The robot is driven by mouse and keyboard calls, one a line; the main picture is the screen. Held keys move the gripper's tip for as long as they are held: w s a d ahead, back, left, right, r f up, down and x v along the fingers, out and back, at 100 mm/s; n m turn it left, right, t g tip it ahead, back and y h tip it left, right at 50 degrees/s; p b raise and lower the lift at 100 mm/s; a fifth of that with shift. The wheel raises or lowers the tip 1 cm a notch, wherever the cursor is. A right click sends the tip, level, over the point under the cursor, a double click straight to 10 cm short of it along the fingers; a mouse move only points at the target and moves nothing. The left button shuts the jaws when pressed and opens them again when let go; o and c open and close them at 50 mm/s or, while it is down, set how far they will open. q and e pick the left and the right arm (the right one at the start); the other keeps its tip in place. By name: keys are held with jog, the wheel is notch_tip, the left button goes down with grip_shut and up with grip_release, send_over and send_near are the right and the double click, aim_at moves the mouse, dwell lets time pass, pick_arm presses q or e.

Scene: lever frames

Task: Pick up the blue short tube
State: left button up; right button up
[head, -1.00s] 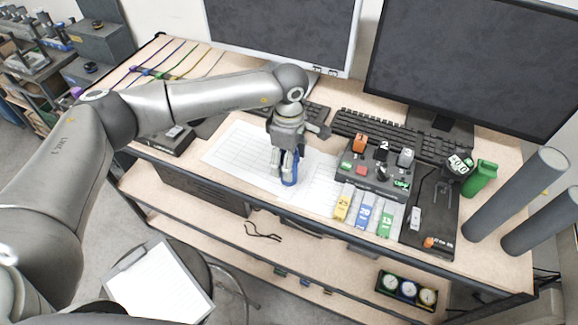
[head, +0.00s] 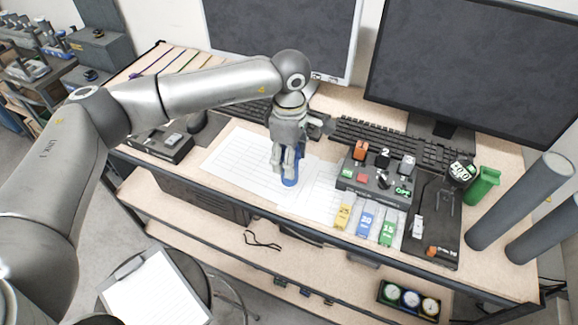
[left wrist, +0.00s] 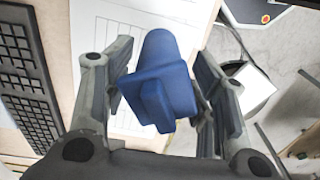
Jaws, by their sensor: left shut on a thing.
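The blue short tube (head: 290,180) stands upright over the white gridded sheets on the desk, below my left gripper (head: 285,163). In the left wrist view, the tube (left wrist: 160,85) shows as a dark blue piece with a blocky near end and a round far part. It sits between the two fingers of my left gripper (left wrist: 162,78), which is shut on it. The fingers hide part of the tube in the head view. I cannot tell whether its lower end touches the sheet. My right gripper is not in view.
A control box (head: 374,184) stands right of the tube, with yellow, blue and green tags (head: 366,220) in front. A keyboard (head: 400,140) and monitors are behind. A green container (head: 483,184) and grey cylinders (head: 518,202) stand at the right. The gridded sheet (head: 235,158) left of the gripper is clear.

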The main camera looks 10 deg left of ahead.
pick_arm(q)
jog(key=s+r+b, duration=0.1)
jog(key=s+d+r, duration=0.1)
jog(key=s+r, duration=0.1)
jog(key=s+d+r+b, duration=0.1)
jog(key=r, duration=0.1)
jog(key=shift+s+r+b, duration=0.1)
jog(key=shift+s+b, duration=0.2)
jog(key=shift+s+d+r+b, duration=0.5)
jog(key=shift+s+d+r, duration=0.15)
jog(key=shift+s, duration=0.65)
jog(key=shift+s+d+r+b, duration=0.5)
jog(key=shift+s+r, duration=0.1)
jog(key=shift+s, duration=0.7)
jog(key=shift+s+d+r+b, duration=0.5)
jog(key=shift+s+d+r, duration=0.15)
jog(key=shift+s, duration=0.65)
